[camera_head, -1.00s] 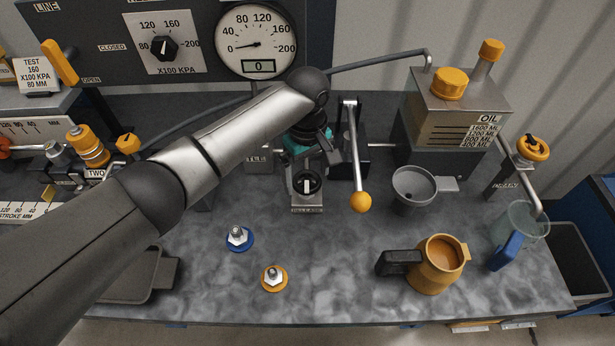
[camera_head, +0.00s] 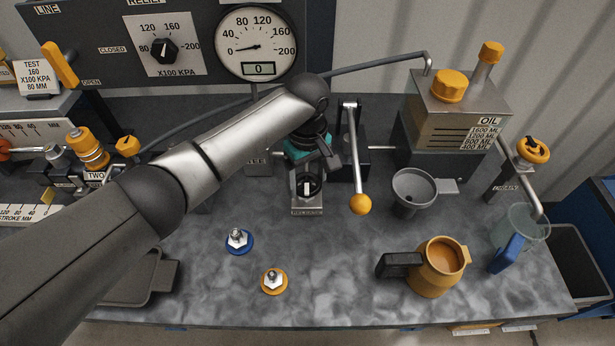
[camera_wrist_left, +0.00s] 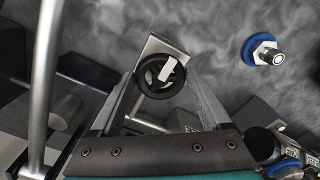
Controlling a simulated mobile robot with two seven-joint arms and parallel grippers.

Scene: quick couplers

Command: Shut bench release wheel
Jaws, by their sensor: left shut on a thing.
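The release wheel (camera_head: 309,187) is a small black wheel with a white bar across it, on a grey block labelled RELEASE (camera_head: 306,211) at the back middle of the bench. It also shows in the left wrist view (camera_wrist_left: 160,76). My left gripper (camera_head: 316,172) reaches it from behind and above, its fingers on either side of the wheel. The fingers are shut on the wheel, and the white bar sits aslant in the wrist view. My right gripper is not in view.
A pump lever with an orange ball (camera_head: 360,204) stands close to the right of the wheel. A grey funnel (camera_head: 411,188), an orange jug (camera_head: 436,266) and blue (camera_head: 238,241) and orange (camera_head: 274,281) fittings stand on the bench. The front middle is otherwise clear.

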